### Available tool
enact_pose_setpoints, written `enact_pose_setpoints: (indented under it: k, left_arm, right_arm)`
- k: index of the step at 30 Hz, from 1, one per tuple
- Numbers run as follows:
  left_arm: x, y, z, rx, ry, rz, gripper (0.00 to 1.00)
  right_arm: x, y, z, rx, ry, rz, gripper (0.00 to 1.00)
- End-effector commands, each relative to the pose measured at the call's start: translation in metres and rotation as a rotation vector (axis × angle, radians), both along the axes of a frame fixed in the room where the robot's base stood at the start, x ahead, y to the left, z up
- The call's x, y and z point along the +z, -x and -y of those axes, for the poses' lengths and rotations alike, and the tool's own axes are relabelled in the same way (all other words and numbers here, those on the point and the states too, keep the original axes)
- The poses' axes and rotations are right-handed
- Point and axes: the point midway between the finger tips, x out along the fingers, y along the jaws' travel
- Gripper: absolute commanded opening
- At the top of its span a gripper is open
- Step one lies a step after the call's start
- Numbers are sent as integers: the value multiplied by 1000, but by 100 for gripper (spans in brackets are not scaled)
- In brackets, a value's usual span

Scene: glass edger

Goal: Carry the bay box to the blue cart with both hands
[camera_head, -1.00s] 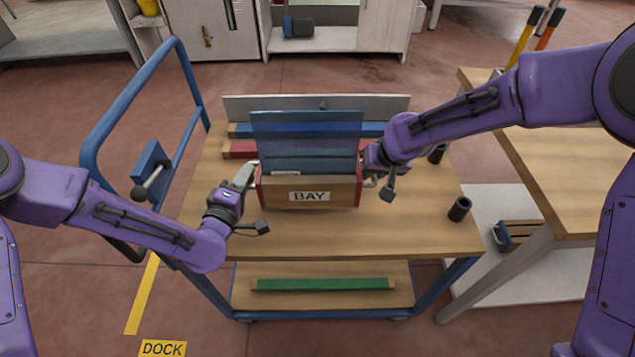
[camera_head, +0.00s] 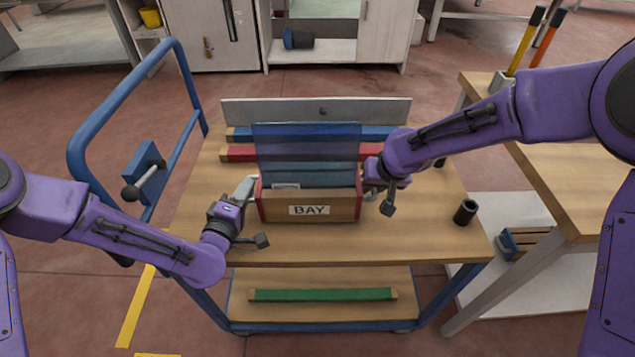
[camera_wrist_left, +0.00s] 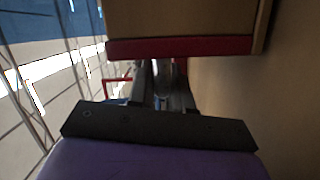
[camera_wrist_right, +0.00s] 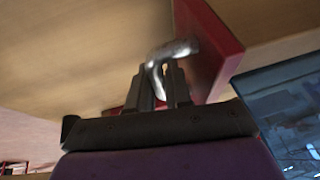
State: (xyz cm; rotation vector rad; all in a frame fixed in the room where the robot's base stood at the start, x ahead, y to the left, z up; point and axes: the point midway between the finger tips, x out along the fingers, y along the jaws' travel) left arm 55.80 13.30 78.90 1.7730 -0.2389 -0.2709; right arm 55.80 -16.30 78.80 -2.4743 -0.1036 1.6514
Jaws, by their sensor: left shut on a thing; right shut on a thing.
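The bay box (camera_head: 335,209), a wooden box with red ends and a BAY label, is over the top deck of the blue cart (camera_head: 400,247). I cannot tell whether it touches the deck. A bluish glass pane (camera_head: 307,148) stands up out of it. My left gripper (camera_head: 247,190) is shut on the handle at its left end; the left wrist view shows the red end (camera_wrist_left: 180,47) above the fingers. My right gripper (camera_head: 369,178) is shut on the handle at its right end; the right wrist view shows this metal handle (camera_wrist_right: 172,52) between the fingers.
Blue (camera_head: 380,132) and red (camera_head: 236,152) bars lie behind the box, before a grey upright board (camera_head: 317,111). A dark cup (camera_head: 465,211) stands at the deck's right. A green bar (camera_head: 322,295) lies on the lower shelf. A wooden table (camera_head: 585,190) is at right.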

Motion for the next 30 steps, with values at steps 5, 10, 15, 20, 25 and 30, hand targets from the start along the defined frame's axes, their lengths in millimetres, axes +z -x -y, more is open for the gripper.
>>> enact_pose_setpoints:
  k: [5, 10, 15, 20, 25, 30]
  left_arm:
    - [-6, 0, -1, 3, 0, 0, 45]
    - [-6, 0, -1, 1, 0, -1, 45]
    - [-6, 0, 0, 1, 0, 0, 87]
    - [-6, 0, 0, 0, 0, 0, 87]
    - [-6, 5, -2, 0, 0, -1, 87]
    - [-4, 37, -12, 1, 2, -3, 87]
  right_arm:
    - [-6, 0, 1, -1, 2, 0, 45]
    - [-5, 0, 0, 0, 0, 0, 45]
    - [-5, 0, 0, 0, 0, 1, 45]
    - [-5, 0, 0, 0, -1, 1, 45]
    - [-5, 0, -1, 0, -1, 1, 45]
    - [-5, 0, -1, 0, -1, 1, 45]
